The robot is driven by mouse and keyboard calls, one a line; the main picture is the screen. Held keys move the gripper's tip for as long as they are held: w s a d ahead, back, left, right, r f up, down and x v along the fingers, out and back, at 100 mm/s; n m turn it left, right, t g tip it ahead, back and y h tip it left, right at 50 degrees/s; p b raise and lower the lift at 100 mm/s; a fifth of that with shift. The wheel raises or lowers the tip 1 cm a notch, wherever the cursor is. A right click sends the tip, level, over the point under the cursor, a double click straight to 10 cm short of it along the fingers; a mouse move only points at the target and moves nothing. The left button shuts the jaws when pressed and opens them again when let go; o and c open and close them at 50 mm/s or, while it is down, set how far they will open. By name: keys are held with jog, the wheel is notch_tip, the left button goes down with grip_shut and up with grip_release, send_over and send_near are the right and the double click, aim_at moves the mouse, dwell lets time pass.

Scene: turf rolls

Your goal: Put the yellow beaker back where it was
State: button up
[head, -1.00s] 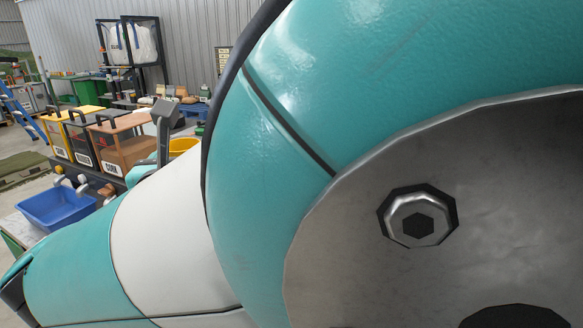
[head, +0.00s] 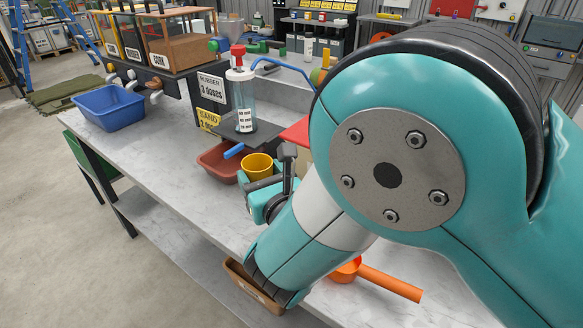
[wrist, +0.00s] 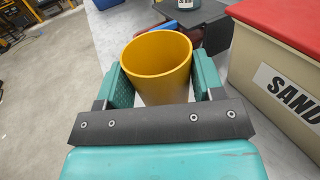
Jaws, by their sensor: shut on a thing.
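The yellow beaker (head: 257,167) is upright, with its open top showing, over the grey bench in the head view. In the wrist view the beaker (wrist: 157,62) sits between the two teal fingers of my gripper (wrist: 158,80), which is shut on its sides. In the head view my gripper (head: 262,190) is partly hidden by my own wrist and arm. The beaker looks empty inside. I cannot tell whether its base touches the bench.
A dark red tray (head: 218,162) is just behind the beaker. A clear dispenser (head: 240,105) stands beyond it. A blue bin (head: 108,107) is at the left. An orange scoop (head: 385,282) and a brown box (head: 250,288) are near the front edge. A SAND box (wrist: 285,75) stands right of my gripper.

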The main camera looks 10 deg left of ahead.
notch_tip(320, 180, down, 7)
jog(key=shift+f+b, duration=0.15)
jog(key=shift+b, duration=0.6)
jog(key=shift+f, duration=0.15)
jog(key=o, duration=1)
jog(key=shift+c, duration=0.2)
